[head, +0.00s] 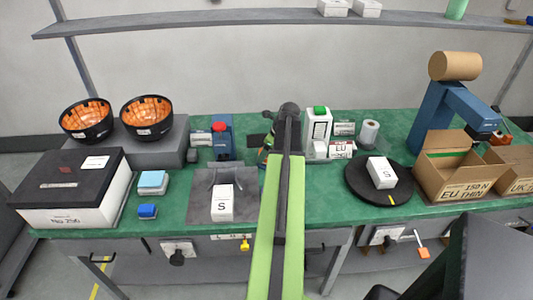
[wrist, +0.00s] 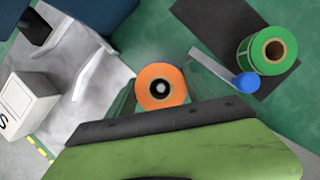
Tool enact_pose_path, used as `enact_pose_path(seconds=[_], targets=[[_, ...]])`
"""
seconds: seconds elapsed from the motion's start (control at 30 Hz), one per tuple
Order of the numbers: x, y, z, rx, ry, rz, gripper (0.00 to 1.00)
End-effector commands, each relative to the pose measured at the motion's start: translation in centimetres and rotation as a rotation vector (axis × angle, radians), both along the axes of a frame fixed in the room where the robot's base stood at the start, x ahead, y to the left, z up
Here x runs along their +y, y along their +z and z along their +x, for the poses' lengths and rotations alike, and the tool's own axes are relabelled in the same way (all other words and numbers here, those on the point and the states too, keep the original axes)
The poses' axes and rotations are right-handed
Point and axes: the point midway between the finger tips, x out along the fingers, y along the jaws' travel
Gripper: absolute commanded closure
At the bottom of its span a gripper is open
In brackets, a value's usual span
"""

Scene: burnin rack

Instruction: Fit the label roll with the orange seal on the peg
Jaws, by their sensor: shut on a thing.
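The label roll with the orange seal (wrist: 147,77) is in the middle of the wrist view, its round orange face towards the camera. My gripper (wrist: 160,97) is shut on it, with a clear finger on each side. The roll's core shows as a dark ring with a pale centre. I cannot tell whether that pale spot is a peg tip or the surface beyond. In the head view my arm hides the gripper and most of what it holds. I cannot make out the peg for sure in either view.
A green-sealed roll (wrist: 288,41) stands on a dark mat (wrist: 222,22), near a blue round knob (wrist: 247,82) on a pale bar. A white box marked S (head: 222,203) lies left of my arm; a black turntable (head: 355,185) and open cartons (head: 450,190) are right.

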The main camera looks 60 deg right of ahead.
Motion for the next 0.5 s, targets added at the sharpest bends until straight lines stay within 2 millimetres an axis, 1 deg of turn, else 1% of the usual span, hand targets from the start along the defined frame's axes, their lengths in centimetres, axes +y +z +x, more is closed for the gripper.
enact_pose_path(seconds=[0.03,0.17,0.43,0.47,0.5], targets=[[-0.03,-0.4,-0.07,0.0,-0.001,0.0,0.82],[-0.04,-0.82,-0.1,0.0,-0.001,0.0,0.82],[-0.05,-0.8,-0.11,0.0,-0.001,0.0,0.82],[-0.05,-0.8,-0.11,0.0,-0.001,0.0,0.36],[-0.05,-0.8,-0.11,0.0,-0.001,0.0,0.31]])
